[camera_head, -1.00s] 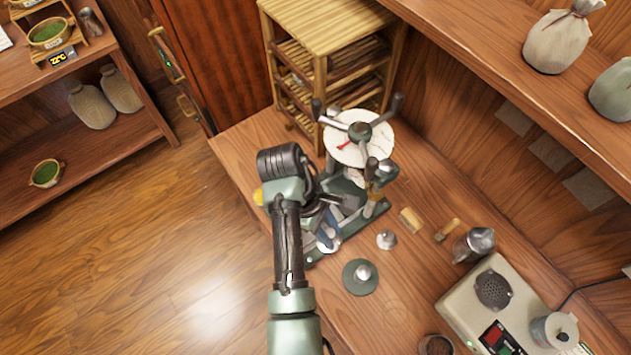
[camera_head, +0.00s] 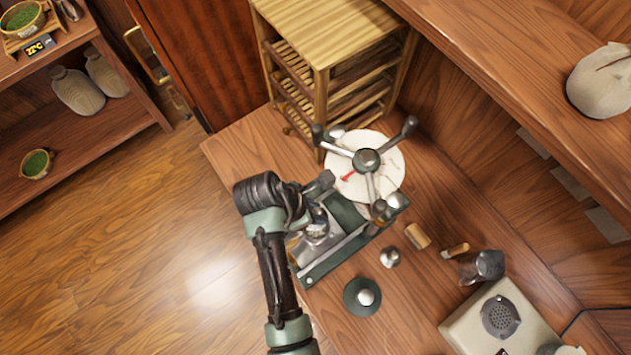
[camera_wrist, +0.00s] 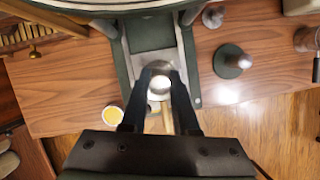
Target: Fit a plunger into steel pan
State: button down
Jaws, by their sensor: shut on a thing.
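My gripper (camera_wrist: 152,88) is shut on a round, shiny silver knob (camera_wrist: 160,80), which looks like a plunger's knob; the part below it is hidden. In the head view my gripper (camera_head: 312,205) is at the near left of the green press (camera_head: 368,160), over its base. Silver metal (camera_head: 312,250) shows under the gripper there; I cannot tell whether it is the steel pan. A wooden handle-like piece (camera_wrist: 166,120) shows between the fingers in the wrist view. A dark green disc with a silver knob (camera_head: 363,296), like another plunger, stands on the bench.
A small silver knob-shaped piece (camera_head: 390,257), a wooden block (camera_head: 417,236) and a wooden-handled tool (camera_head: 456,250) lie right of the press. A beige device (camera_head: 490,318) is at lower right. A slatted rack (camera_head: 330,60) stands behind. Bare bench lies left of the press.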

jog(key=shift+s+f+b, duration=0.2)
jog(key=shift+f+b, duration=0.15)
jog(key=shift+b, duration=0.05)
notch_tip(320, 180, down, 3)
jog(key=b, duration=0.4)
jog(key=shift+f, duration=0.1)
jog(key=shift+w+f, duration=0.1)
jog(key=shift+f, duration=0.65)
jog(key=shift+f, duration=0.7)
dwell(0.7)
jog(key=c, duration=0.6)
grip_release()
jog(key=shift+r, duration=0.1)
